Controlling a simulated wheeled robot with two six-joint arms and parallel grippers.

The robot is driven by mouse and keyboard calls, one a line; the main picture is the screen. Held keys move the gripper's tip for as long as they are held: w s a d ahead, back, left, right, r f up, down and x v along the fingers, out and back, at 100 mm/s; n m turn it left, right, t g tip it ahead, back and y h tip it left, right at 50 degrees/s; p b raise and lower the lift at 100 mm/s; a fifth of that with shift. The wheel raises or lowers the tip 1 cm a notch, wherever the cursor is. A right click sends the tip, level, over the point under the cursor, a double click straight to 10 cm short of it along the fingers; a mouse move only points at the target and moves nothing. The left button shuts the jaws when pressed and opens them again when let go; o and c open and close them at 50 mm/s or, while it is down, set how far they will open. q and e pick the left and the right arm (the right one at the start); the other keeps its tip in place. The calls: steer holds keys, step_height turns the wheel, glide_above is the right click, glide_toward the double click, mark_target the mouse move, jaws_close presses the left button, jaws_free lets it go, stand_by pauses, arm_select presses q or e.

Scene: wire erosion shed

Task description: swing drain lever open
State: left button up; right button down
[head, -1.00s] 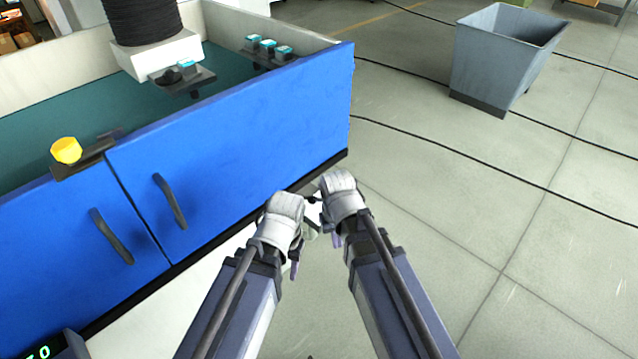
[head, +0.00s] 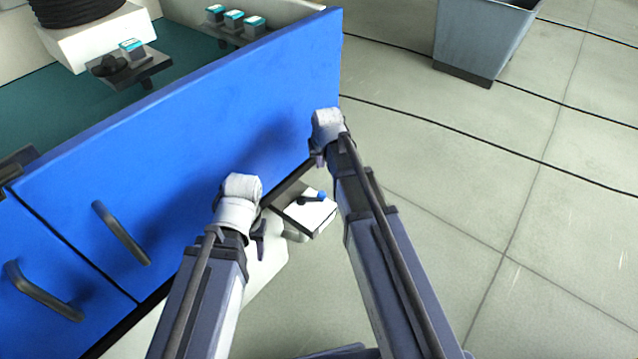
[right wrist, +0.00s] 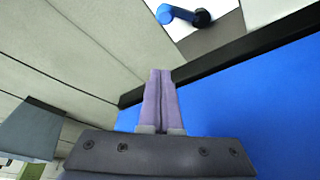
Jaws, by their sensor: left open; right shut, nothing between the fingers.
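The drain lever (head: 311,199) is a short arm with a dark hub and a blue tip. It lies on top of a white block (head: 313,217) low beside the machine's blue panel. In the right wrist view the lever (right wrist: 180,14) shows at the top edge, partly cut off. My left gripper (head: 261,238) is open, to the left of the lever and apart from it. My right gripper (head: 317,157) is above the lever in the picture, close to the panel. Its purple fingers (right wrist: 160,98) are shut and empty, apart from the lever.
The blue panel (head: 200,130) has dark handles (head: 122,232) at its left. A tray with small teal-topped boxes (head: 234,19) sits above it. A grey bin (head: 487,38) stands on the floor at upper right.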

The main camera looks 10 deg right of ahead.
mark_target(311, 197)
steer(key=shift+f, duration=0.1)
steer(key=f+b, duration=0.9)
steer(key=shift+s+f, duration=0.1)
steer(key=shift+s, duration=0.3)
